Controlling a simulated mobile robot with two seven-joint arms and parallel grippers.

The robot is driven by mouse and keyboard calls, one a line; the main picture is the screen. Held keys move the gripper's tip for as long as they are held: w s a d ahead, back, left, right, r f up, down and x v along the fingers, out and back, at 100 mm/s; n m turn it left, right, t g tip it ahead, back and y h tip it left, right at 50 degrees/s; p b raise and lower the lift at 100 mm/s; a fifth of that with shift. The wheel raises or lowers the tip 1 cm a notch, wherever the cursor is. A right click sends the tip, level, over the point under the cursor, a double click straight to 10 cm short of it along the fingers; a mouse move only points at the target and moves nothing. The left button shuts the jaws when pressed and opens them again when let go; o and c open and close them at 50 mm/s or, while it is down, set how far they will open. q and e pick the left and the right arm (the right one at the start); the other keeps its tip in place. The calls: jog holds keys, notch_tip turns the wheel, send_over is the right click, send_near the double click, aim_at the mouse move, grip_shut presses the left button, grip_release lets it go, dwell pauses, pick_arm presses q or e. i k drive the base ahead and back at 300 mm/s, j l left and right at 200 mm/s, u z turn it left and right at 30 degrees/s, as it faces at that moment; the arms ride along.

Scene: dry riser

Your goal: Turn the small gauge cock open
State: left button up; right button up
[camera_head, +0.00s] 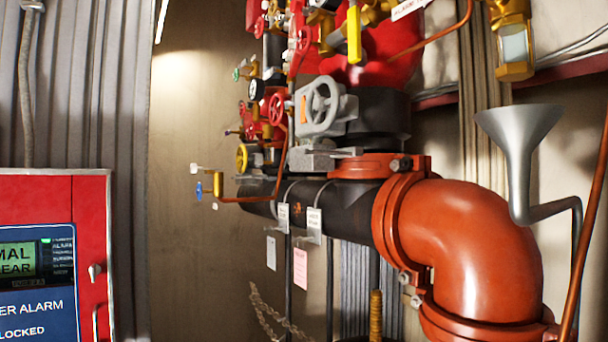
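The pictures do not settle which fitting is the small gauge cock. A small valve with a blue handle (199,189) sits at the left end of a thin copper tube (250,199), left of the black pipe. A yellow lever handle (354,35) hangs upright at the top centre, in front of a large red body. Several small valves with red, black, green and yellow handwheels crowd the riser between them. Neither of my grippers is in view.
A grey handwheel (321,106) stands above the black horizontal pipe (345,212). A large orange elbow (470,245) and a grey funnel (519,140) fill the right. A red alarm panel (92,215) stands at the left. Tags and a chain (270,315) hang below the pipe.

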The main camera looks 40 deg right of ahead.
aim_at(242, 109)
jog(key=z, duration=1.1)
